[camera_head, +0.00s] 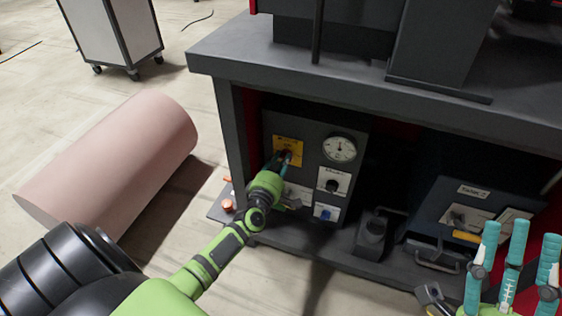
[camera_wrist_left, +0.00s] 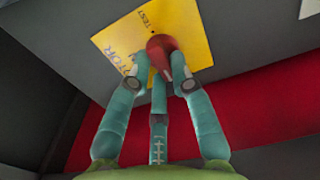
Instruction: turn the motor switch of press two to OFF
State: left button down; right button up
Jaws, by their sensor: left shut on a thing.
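The motor switch is a red knob (camera_wrist_left: 160,45) on a yellow plate (camera_wrist_left: 190,22) in the left wrist view. The plate carries the words TEST and, partly covered, MOTOR. The yellow plate (camera_head: 288,148) also shows in the head view, high on the left of a dark control panel (camera_head: 315,127). My left gripper (camera_wrist_left: 163,76) is shut on the red knob, with its fingers around it. In the head view my left gripper (camera_head: 284,160) largely hides the knob. Which setting the knob points to I cannot tell. My right gripper (camera_head: 518,235) is open and empty at the bottom right.
A round gauge (camera_head: 340,148), a black selector (camera_head: 333,182) and a blue switch (camera_head: 326,212) are beside and below the plate. A second box (camera_head: 470,205) stands to the right. The dark bench top (camera_head: 330,75) overhangs the panel. A pink cylinder (camera_head: 115,160) lies on the floor.

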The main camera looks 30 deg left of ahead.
pick_arm(q)
jog(key=c, duration=1.1)
grip_release()
jog(key=v, duration=1.2)
